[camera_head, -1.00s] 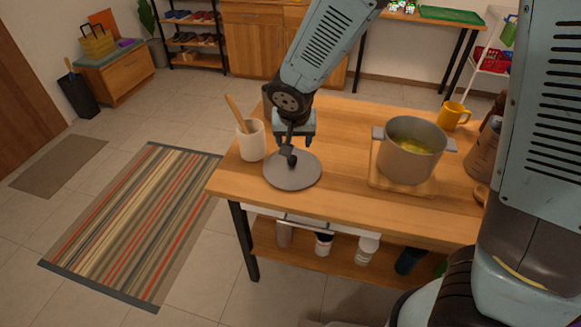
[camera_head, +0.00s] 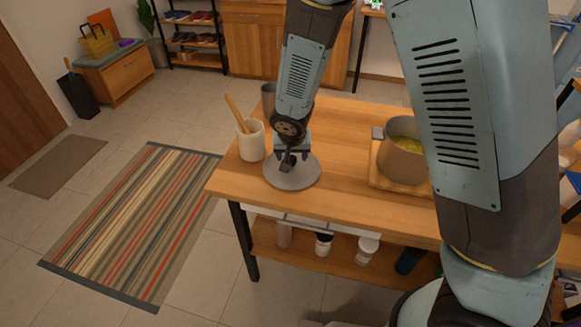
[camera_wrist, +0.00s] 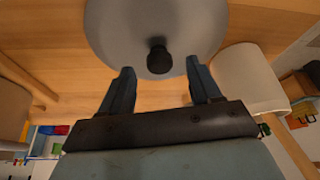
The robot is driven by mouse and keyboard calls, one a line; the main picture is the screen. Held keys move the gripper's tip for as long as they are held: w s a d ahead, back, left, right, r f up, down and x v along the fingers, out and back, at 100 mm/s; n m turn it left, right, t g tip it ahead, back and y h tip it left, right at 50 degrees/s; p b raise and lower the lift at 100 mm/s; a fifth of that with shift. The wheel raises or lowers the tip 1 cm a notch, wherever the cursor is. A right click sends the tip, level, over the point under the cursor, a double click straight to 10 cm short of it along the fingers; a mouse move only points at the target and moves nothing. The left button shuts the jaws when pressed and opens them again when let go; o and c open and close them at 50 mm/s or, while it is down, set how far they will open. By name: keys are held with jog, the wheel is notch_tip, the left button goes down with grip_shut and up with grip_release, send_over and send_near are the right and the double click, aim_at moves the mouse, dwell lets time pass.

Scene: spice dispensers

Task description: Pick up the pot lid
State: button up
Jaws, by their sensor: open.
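The pot lid (camera_head: 293,177) is a round grey disc with a dark knob, lying flat on the wooden table. In the wrist view the lid (camera_wrist: 120,35) fills the top middle, and its black knob (camera_wrist: 159,60) stands just ahead of the fingertips, roughly centred between them. My gripper (camera_head: 290,160) is low over the lid, pointing down at the knob. In the wrist view my gripper (camera_wrist: 160,70) is open, with a finger on either side and nothing held. The grey pot (camera_head: 403,155) stands on the table to the right, partly hidden by my arm.
A white crock (camera_head: 251,142) with a wooden utensil stands close left of the lid; it also shows in the wrist view (camera_wrist: 248,78). The pot rests on a wooden board (camera_head: 385,183). Bare wooden table (camera_head: 340,150) lies between lid and board. Several jars stand on the lower shelf.

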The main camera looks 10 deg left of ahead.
jog(key=shift+x, duration=0.85)
jog(key=shift+c, duration=0.2)
grip_shut()
